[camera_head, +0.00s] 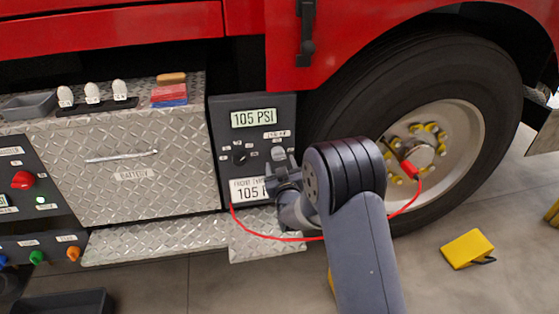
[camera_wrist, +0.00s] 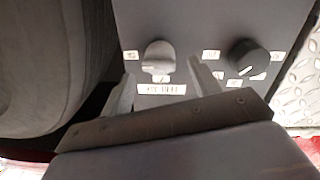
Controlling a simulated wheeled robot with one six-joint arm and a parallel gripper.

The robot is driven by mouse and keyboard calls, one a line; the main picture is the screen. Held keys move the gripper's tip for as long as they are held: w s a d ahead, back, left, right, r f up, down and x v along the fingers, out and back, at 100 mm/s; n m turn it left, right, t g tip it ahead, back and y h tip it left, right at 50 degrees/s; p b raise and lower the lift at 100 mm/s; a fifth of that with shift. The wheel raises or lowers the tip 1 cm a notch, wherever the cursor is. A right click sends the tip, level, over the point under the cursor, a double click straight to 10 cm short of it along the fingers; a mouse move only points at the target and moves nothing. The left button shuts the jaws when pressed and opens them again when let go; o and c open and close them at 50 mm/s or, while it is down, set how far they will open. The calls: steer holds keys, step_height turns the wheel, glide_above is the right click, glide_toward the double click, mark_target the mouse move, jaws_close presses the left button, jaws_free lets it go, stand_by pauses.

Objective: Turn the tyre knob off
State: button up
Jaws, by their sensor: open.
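A dark control panel (camera_head: 222,140) carries two knobs. The black round knob (camera_head: 240,155) is on the left, and it shows at the right in the wrist view (camera_wrist: 247,56). The light grey knob (camera_head: 278,153) is on the right, and it shows near the middle in the wrist view (camera_wrist: 158,57). Their labels are too small to tell which is the tyre knob. My gripper (camera_head: 284,172) is open in front of the panel, just below the grey knob. In the wrist view my fingers (camera_wrist: 161,72) straddle the grey knob's line, with no clear contact.
Displays above (camera_head: 254,118) and below the knobs read 105; my gripper partly covers the lower one. A red hose (camera_head: 270,238) runs from the panel to the wheel (camera_head: 445,160). A diamond-plate battery box (camera_head: 130,190) stands left. A yellow chock (camera_head: 467,248) lies on the floor.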

mark_target(279, 159)
steer(key=shift+x, duration=1.8)
steer(key=c, duration=0.9)
